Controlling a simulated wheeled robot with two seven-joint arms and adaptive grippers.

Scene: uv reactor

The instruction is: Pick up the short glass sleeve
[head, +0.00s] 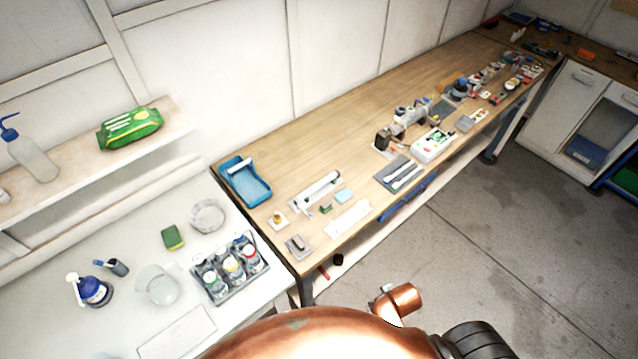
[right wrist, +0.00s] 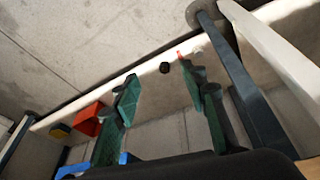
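On the wooden bench in the head view, a dark grey mat (head: 384,181) carries two pale, slender tubes (head: 405,176) lying side by side. They may be the glass sleeves, but at this size I cannot tell which is the short one. My right gripper (right wrist: 163,78) shows in the right wrist view with its two green fingers spread apart and nothing between them. It faces the floor and a low shelf, away from the bench top. My left gripper is in neither view.
A blue tray (head: 246,186), a white holder with a tube (head: 318,190) and a white-and-green box (head: 433,146) stand on the bench. A bottle rack (head: 231,268) is on the left counter. A black round object (right wrist: 164,67) and red bin (right wrist: 88,120) sit low down.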

